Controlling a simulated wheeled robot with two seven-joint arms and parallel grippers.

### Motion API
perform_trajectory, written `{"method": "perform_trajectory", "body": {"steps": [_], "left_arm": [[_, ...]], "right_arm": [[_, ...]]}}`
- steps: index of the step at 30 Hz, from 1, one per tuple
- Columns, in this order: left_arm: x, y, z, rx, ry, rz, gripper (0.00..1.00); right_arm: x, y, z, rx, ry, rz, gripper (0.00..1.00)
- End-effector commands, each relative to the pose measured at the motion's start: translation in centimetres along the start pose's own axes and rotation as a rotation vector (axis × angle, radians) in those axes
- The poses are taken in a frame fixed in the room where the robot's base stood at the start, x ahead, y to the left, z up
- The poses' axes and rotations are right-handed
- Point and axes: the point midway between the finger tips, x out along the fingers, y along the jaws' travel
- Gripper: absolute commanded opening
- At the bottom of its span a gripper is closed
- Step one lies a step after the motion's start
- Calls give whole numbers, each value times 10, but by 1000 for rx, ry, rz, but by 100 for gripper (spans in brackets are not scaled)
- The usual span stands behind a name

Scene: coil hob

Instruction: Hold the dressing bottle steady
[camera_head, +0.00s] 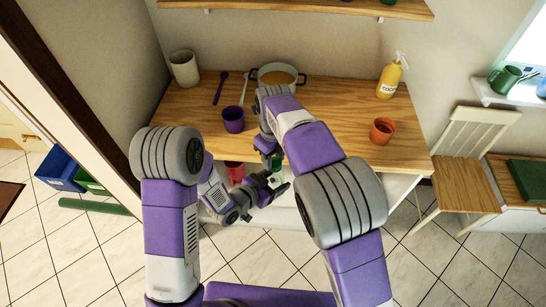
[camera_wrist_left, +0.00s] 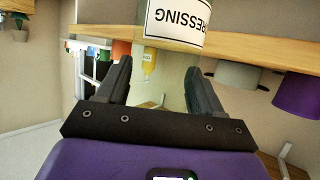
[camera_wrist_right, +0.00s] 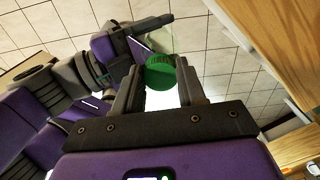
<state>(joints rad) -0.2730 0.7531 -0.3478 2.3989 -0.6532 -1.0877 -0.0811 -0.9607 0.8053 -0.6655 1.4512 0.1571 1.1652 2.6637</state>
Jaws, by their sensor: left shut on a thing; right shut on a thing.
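The dressing bottle shows in the left wrist view as a white label (camera_wrist_left: 176,20) reading "RESSING" upside down, at the top edge, just beyond my left fingertips (camera_wrist_left: 155,62). In the right wrist view its green cap (camera_wrist_right: 160,73) sits between the fingers of my right gripper (camera_wrist_right: 163,82), which is shut on it. In the head view a bit of green (camera_head: 276,162) shows between the two grippers, at the table's front edge. My left gripper (camera_head: 278,187) is shut on the bottle from below the right one (camera_head: 270,150). Most of the bottle body is hidden.
The wooden table (camera_head: 335,110) holds a pot (camera_head: 277,76), a purple cup (camera_head: 233,119), an orange cup (camera_head: 382,130), a yellow pump bottle (camera_head: 390,78) and a beige canister (camera_head: 184,69). A red object (camera_head: 235,171) is by the front edge. A chair (camera_head: 462,165) stands at right.

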Motion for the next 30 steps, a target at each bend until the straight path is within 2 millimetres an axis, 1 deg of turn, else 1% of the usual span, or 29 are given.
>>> {"method": "perform_trajectory", "body": {"steps": [3, 6, 12, 18, 30], "left_arm": [[0, 0, 0, 0, -1, 0, 0], [0, 0, 0, 0, -1, 0, 0], [0, -1, -1, 0, 3, -3, 0], [0, -2, -3, 0, 9, -6, 0], [0, -3, -2, -3, 7, -7, 0]], "right_arm": [[1, -1, 0, 284, 6, -5, 12], [4, -2, -2, 462, 14, -5, 12], [11, -6, -7, 682, 42, -4, 12], [6, -6, -6, 791, 20, -5, 12], [2, -4, -3, 810, 6, 0, 12]]}}
